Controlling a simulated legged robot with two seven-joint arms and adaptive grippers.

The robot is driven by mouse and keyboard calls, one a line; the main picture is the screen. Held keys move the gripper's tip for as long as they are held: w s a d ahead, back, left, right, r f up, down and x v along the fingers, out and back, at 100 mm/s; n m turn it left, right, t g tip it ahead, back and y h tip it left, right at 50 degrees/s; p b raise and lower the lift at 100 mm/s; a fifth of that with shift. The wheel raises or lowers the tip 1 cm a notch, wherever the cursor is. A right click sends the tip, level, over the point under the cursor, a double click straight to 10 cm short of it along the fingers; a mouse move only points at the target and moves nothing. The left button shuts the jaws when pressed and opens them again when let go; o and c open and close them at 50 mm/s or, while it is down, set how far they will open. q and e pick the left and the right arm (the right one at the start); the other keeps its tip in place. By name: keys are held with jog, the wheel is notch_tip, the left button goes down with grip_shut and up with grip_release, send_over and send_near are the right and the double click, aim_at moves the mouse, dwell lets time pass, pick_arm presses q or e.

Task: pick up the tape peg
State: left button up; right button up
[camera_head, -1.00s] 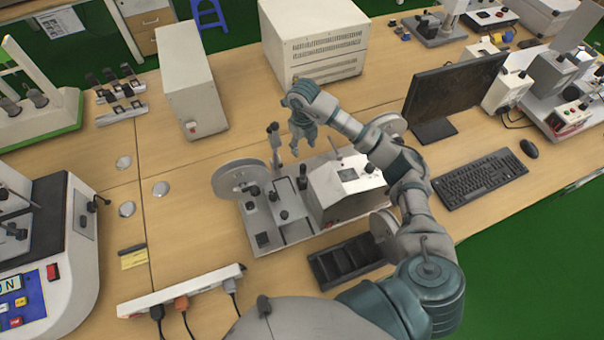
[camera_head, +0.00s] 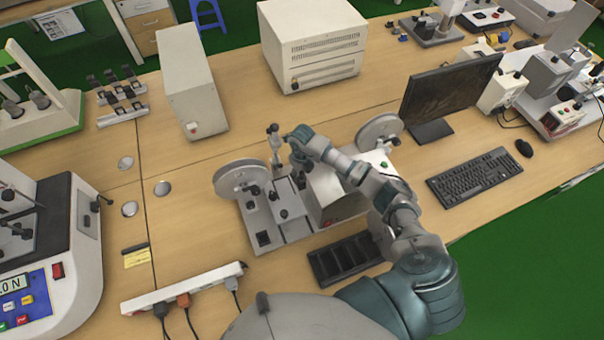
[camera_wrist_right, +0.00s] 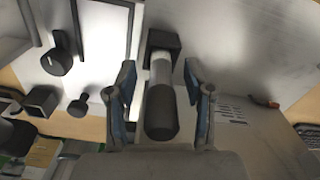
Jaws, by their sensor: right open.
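My right gripper (camera_head: 302,160) is low over the middle of the grey tape machine (camera_head: 292,228), pointing down. In the right wrist view the open fingers (camera_wrist_right: 160,72) stand on either side of a peg with a dark rounded end, a pale shaft and a dark square base, which looks like the tape peg (camera_wrist_right: 161,112). A gap shows between the peg and each finger. In the head view a small dark peg shows just below the fingers (camera_head: 299,181), partly covered by the gripper. My left gripper is out of view.
A reel (camera_head: 238,180) stands left of the gripper and another reel (camera_head: 380,132) behind my arm. An upright post (camera_head: 274,142) is close to the gripper's left. A black tray (camera_head: 345,258), power strip (camera_head: 183,290) and monitor (camera_head: 450,95) surround the machine.

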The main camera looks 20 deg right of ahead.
jog(key=shift+f, duration=0.1)
jog(key=shift+c, duration=1)
jog(key=shift+d, duration=0.15)
grip_shut()
notch_tip(320, 180, up, 10)
jog(key=shift+r+b, duration=0.1)
jog(key=shift+b, duration=0.3)
jog(key=shift+f+b, duration=1.8)
jog(key=shift+f, duration=1.05)
